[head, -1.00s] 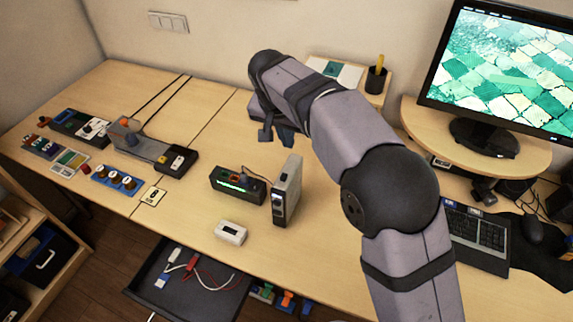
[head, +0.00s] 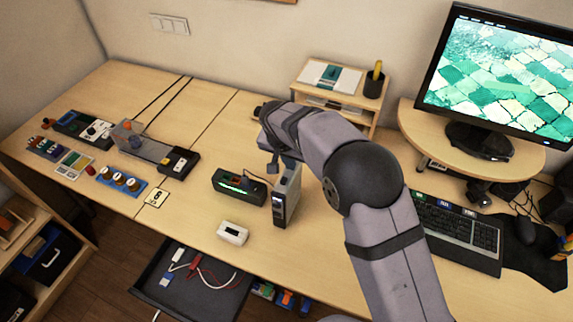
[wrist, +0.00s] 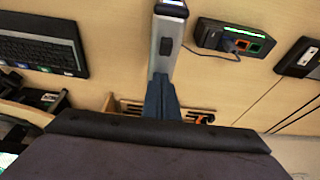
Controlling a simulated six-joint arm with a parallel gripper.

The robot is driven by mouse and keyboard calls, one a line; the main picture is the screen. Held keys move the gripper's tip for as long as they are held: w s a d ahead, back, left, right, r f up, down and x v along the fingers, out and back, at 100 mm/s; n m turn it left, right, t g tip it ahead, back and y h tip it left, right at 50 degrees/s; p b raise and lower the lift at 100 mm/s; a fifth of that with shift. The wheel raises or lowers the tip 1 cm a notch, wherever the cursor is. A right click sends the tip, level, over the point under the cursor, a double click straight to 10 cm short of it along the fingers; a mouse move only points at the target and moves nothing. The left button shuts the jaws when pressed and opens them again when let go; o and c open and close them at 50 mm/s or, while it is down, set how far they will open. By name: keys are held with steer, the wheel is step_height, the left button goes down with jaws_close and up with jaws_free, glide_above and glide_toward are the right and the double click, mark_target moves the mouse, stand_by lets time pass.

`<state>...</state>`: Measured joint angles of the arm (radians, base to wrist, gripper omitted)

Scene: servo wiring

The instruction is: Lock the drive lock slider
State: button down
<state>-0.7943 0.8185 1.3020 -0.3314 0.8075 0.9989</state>
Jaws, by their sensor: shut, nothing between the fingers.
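The drive (head: 287,199) is an upright silver-grey case with a dark front, standing near the middle of the desk. In the wrist view its narrow top (wrist: 157,62) runs up from my fingertips, and a small dark slider (wrist: 166,46) shows on it. My gripper (head: 273,166) is at the drive's rear upper edge in the head view, partly hidden by the drive and arm. In the wrist view my gripper (wrist: 161,84) is shut and empty, its dark blue fingers over the near end of the drive's top, short of the slider. I cannot tell whether they touch.
A black box with a green light strip (head: 238,186) stands left of the drive, a cable between them. A small white device (head: 232,233) lies in front. A keyboard (head: 455,234) and monitor (head: 495,75) are right. An open drawer (head: 190,285) holds cables.

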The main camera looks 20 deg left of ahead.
mark_target(284, 180)
steer(key=shift+s+d+r+p, duration=0.15)
steer(key=shift+s+p, duration=0.25)
steer(key=shift+s, duration=1)
steer(key=shift+s, duration=0.2)
steer(key=shift+s+f+b, duration=0.25)
steer(key=shift+s+b, duration=0.55)
steer(key=shift+s+r, duration=0.15)
steer(key=shift+s, duration=0.35)
steer(key=shift+w, duration=0.15)
